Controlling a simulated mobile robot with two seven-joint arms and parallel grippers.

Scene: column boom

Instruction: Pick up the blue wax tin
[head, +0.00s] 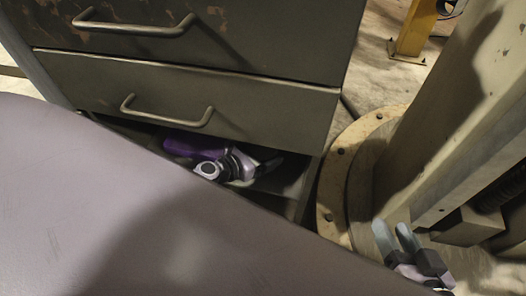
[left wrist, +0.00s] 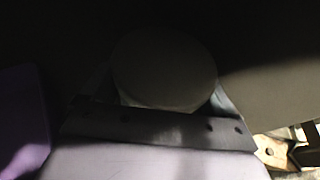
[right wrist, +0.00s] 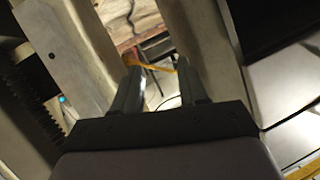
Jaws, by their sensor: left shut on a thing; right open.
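My left gripper (head: 264,168) is low in the dark opening under the drawers, partly hidden by shadow and by my own pale body in front. In the left wrist view it is shut on a round, smooth thing (left wrist: 165,70), with a finger on each side. The thing looks like a tin seen on its flat face, but it is too dark to tell its colour. In the head view I cannot make it out. My right gripper (head: 393,232) is open and empty at the lower right, by the column foot; its two parted fingers also show in the right wrist view (right wrist: 160,82).
A worn grey drawer cabinet (head: 270,95) with two bar handles stands over the opening. A big column (head: 455,130) on a round bolted flange (head: 333,190) rises at right. A yellow post (head: 416,28) stands behind.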

